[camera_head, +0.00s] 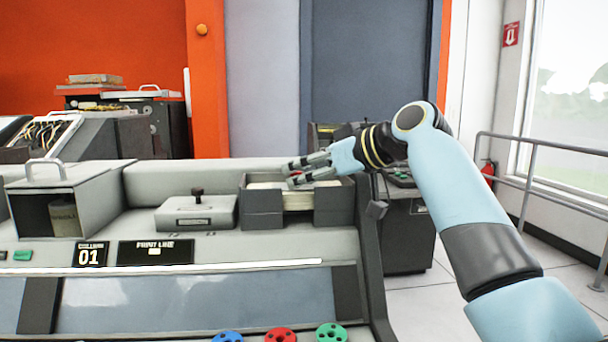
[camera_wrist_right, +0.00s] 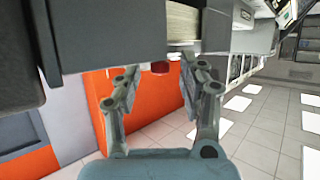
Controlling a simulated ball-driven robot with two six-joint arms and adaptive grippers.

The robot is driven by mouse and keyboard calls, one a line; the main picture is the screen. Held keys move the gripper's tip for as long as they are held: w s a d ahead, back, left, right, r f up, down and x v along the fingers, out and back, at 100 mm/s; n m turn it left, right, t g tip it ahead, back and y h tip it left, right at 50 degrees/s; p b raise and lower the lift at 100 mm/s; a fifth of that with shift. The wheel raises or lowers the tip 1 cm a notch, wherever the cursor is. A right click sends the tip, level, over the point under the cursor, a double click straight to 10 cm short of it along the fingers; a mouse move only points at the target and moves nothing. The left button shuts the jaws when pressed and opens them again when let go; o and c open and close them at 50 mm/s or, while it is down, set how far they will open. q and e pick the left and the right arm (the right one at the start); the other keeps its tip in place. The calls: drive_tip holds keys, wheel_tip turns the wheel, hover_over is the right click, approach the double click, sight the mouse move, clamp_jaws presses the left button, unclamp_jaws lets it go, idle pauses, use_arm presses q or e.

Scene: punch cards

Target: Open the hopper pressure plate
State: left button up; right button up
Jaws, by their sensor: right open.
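The card hopper (camera_head: 263,210) is a dark grey open bin at the right end of the machine's top. A stack of pale cards (camera_head: 297,200) shows in its front gap and also in the wrist view (camera_wrist_right: 183,22). My right gripper (camera_head: 290,173) reaches in from the right, its two fingers apart and pointing left over the hopper. In the wrist view the gripper (camera_wrist_right: 158,78) is open with nothing held between its fingers. I cannot make out the pressure plate apart from the hopper's grey parts. My left gripper is not in view.
A grey block with a dark lever (camera_head: 197,205) sits left of the hopper. A lidded box with a handle (camera_head: 75,195) stands at the far left. Blue, red and green knobs (camera_head: 280,335) line the front. A railing (camera_head: 530,170) stands at the right.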

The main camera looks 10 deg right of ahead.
drive_tip(key=shift+w+a, duration=0.15)
drive_tip(key=shift+a, duration=0.05)
clamp_jaws()
idle(0.4)
